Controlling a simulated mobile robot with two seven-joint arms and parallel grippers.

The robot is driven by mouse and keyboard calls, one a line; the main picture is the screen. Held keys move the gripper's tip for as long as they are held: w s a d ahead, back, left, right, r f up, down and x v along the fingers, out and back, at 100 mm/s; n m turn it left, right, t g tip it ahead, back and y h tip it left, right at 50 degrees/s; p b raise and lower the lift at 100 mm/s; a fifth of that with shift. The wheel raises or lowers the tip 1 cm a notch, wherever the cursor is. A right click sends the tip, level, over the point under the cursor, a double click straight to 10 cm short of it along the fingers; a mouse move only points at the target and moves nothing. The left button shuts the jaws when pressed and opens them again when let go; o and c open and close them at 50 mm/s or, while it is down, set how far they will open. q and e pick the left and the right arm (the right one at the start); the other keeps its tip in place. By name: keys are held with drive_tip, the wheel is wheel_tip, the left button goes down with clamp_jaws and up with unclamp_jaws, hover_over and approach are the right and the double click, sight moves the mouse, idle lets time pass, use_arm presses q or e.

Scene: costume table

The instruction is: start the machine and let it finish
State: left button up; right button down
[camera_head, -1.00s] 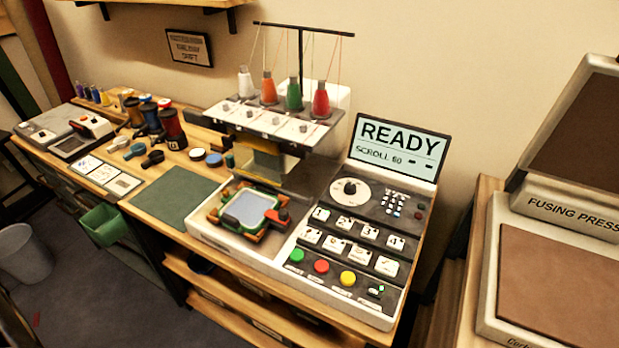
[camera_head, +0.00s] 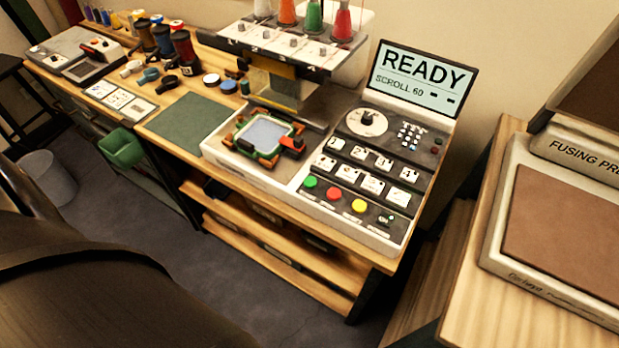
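The embroidery machine (camera_head: 215,150) stands on the wooden table, with several coloured thread cones on top. Its screen (camera_head: 418,80) reads "READY" and "SCROLL 60". A green and orange hoop (camera_head: 291,145) with pale fabric (camera_head: 262,134) sits under the needle head (camera_head: 270,48). The control panel carries a dial (camera_head: 366,122), a keypad (camera_head: 409,135), rows of white keys, and a green button (camera_head: 310,182), a red button (camera_head: 333,194) and a yellow button (camera_head: 359,205) along the front. Neither gripper is in view.
A fusing press (camera_head: 510,235) stands on a separate wooden table at the right, with a gap between the tables. A green mat (camera_head: 190,122), spools and tools lie left of the machine. A green bin (camera_head: 122,148) hangs at the table front. A grey bucket (camera_head: 50,178) stands on the floor.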

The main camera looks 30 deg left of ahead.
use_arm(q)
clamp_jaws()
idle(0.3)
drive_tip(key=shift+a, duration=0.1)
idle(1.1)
